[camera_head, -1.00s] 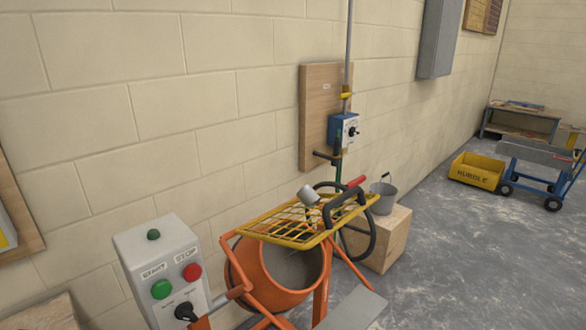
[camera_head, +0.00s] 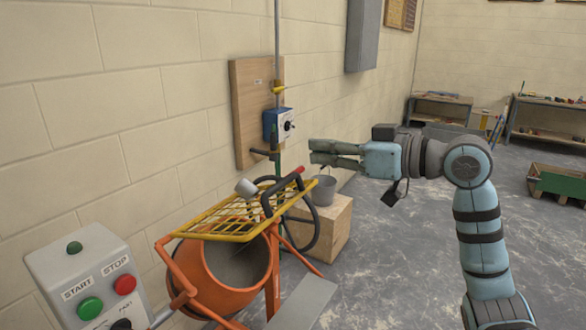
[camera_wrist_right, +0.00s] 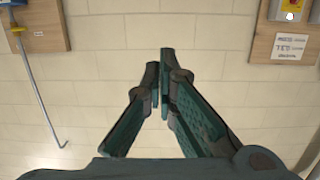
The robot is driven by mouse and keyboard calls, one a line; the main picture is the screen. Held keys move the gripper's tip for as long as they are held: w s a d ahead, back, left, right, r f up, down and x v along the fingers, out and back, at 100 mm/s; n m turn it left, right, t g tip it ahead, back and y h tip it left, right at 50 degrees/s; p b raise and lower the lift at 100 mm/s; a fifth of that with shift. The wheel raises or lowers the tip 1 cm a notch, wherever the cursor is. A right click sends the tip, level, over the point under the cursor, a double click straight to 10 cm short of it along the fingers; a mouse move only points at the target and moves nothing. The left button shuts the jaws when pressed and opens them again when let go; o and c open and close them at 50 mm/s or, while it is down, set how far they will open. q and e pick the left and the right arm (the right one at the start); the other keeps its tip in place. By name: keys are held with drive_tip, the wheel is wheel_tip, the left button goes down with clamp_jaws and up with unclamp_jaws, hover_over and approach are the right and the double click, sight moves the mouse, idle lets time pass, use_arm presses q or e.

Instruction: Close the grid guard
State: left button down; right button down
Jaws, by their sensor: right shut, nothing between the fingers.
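The yellow grid guard (camera_head: 222,220) extends roughly level above the orange mixer drum (camera_head: 225,290) in the head view. The drum's round mouth shows uncovered below the grid. A grey cup-like piece and a black hose with a red end are at the grid's top right and hide part of it. My right gripper (camera_head: 312,153) is shut and empty, to the right of the guard and higher in the picture, apart from it. In the wrist view its fingertips (camera_wrist_right: 160,62) come together before the bare wall. My left gripper is not in view.
A control box (camera_head: 88,275) with START and STOP buttons stands at lower left. A grey bucket (camera_head: 323,190) sits on a wooden block (camera_head: 325,230) behind the mixer. A blue switch box (camera_head: 278,125) is on a wall board. The floor on the right is largely clear.

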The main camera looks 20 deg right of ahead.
drive_tip(key=p, duration=0.2)
hover_over(284, 182)
drive_tip(key=shift+w+a+f, duration=0.15)
drive_tip(key=shift+w+f, duration=0.2)
drive_tip(key=shift+f, duration=0.4)
drive_tip(key=f, duration=0.3)
drive_tip(key=shift+s+f, duration=0.1)
drive_tip(key=shift+s, duration=0.2)
drive_tip(key=shift+s+d+f, duration=0.2)
drive_tip(key=shift+d+f, duration=0.2)
drive_tip(key=shift+d, duration=0.15)
drive_tip(key=shift+a, duration=0.2)
